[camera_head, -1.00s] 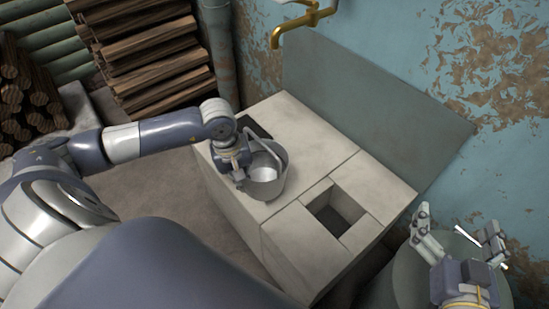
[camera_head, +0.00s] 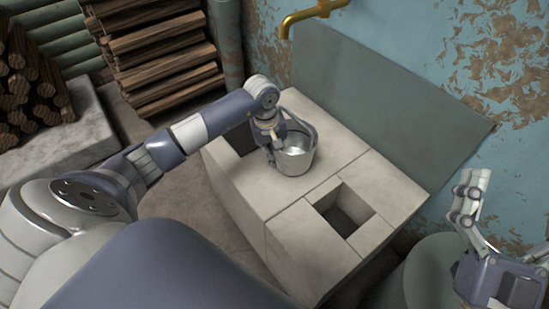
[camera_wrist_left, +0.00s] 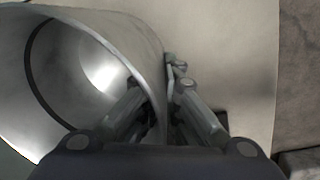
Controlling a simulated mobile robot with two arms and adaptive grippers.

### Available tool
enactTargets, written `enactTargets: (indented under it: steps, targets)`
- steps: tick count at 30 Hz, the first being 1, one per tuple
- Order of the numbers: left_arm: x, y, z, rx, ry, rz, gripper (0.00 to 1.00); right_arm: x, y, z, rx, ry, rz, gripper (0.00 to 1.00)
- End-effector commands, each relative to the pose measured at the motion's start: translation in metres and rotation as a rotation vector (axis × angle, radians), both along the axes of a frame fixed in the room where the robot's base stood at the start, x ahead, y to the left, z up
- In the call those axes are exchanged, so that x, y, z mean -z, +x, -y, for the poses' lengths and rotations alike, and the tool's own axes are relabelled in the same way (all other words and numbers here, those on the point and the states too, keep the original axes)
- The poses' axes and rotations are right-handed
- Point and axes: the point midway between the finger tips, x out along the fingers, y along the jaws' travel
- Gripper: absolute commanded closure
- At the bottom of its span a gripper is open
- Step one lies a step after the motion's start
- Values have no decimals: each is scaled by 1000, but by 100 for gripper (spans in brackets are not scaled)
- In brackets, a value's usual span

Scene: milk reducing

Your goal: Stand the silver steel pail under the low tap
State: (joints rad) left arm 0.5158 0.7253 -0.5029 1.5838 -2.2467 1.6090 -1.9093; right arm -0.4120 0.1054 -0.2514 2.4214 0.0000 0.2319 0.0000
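My left gripper (camera_head: 275,143) is shut on the pail's near-left rim. In the left wrist view, the left gripper (camera_wrist_left: 160,95) has one finger inside the pail (camera_wrist_left: 105,35) and one outside its wall. The low brass tap (camera_head: 305,17) sticks out of the wall above and behind the pail. My right gripper (camera_head: 500,215) is open and empty at the right, partly cut off by the frame edge.
A square opening (camera_head: 345,208) is in the block's right part, and a dark opening (camera_head: 240,140) is at its left. A grey panel (camera_head: 390,105) leans on the wall behind. Stacked wood (camera_head: 160,55) is at the back left. A round greenish container (camera_head: 430,275) stands below my right gripper.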

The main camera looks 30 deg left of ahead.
Motion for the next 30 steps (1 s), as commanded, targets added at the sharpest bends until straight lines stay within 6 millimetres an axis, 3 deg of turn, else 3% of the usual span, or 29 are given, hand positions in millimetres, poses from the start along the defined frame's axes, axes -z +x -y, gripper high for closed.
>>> enactTargets:
  steps: [20,24,30]
  targets:
    - [7,1,0,0,0,3,100,-14,-13,2,-5,27,95,5]
    - [8,0,0,0,0,1,75,-16,-14,2,-4,29,103,5]
    - [8,0,0,0,1,1,75,-15,-14,2,-5,29,101,5]
